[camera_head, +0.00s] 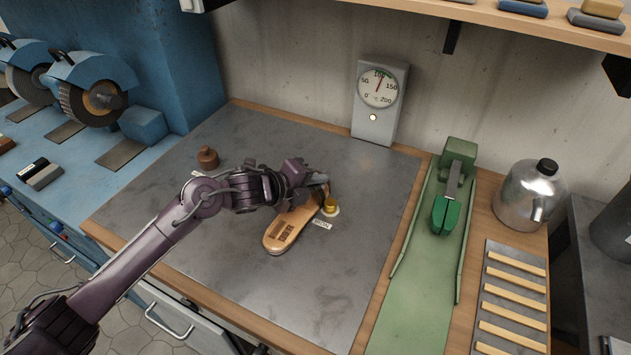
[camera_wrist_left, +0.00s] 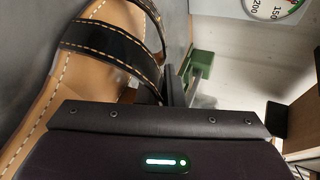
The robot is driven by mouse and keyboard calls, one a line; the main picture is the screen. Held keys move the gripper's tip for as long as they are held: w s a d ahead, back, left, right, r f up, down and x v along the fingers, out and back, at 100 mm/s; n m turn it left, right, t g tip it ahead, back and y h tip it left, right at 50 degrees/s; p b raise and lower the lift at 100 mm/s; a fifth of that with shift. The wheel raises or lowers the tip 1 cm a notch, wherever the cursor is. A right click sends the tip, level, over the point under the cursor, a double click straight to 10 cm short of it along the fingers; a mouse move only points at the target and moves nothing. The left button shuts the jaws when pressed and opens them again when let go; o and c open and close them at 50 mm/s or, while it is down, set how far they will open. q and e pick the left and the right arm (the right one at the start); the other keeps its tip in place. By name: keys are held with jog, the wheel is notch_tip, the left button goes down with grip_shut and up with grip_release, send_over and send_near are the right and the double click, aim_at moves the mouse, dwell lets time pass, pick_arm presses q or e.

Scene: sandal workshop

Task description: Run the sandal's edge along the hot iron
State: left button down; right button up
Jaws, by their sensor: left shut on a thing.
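The tan sandal (camera_head: 281,232) is over the grey bench plate, slanting down-left from my left gripper (camera_head: 315,188). My left gripper is shut on its upper end. In the left wrist view the sandal (camera_wrist_left: 75,75) shows dark straps with pale stitching. Just right of the sandal, very close to it, stands a small brass-coloured piece (camera_head: 330,206) with a white label beside it; it may be the hot iron. I cannot tell whether the sandal touches it. The grip itself is partly hidden by the gripper. My right gripper is not in view.
A grey box with a temperature dial (camera_head: 379,88) stands at the back, its needle near 100. A brown bottle (camera_head: 207,157) stands at left. A green device (camera_head: 448,200), a metal jug (camera_head: 530,196) and a slatted rack (camera_head: 512,300) are at right. The front plate is clear.

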pick_arm(q)
jog(key=shift+w+d, duration=0.15)
jog(key=shift+w+d+b, duration=0.35)
jog(key=shift+w+b, duration=0.05)
jog(key=shift+w, duration=0.1)
jog(key=shift+w+d+r, duration=0.1)
jog(key=shift+w, duration=0.15)
dwell(0.4)
jog(key=shift+w+d+b, duration=0.4)
jog(key=shift+w+b, duration=0.05)
jog(key=shift+w, duration=0.05)
jog(key=shift+w+d, duration=0.15)
dwell(1.0)
jog(key=shift+w+d+b, duration=0.4)
jog(key=shift+w+b, duration=0.1)
jog(key=shift+w, duration=0.1)
jog(key=shift+w+d, duration=0.1)
jog(key=shift+w+d+b, duration=0.3)
jog(key=shift+w+b, duration=0.2)
jog(key=shift+w, duration=0.15)
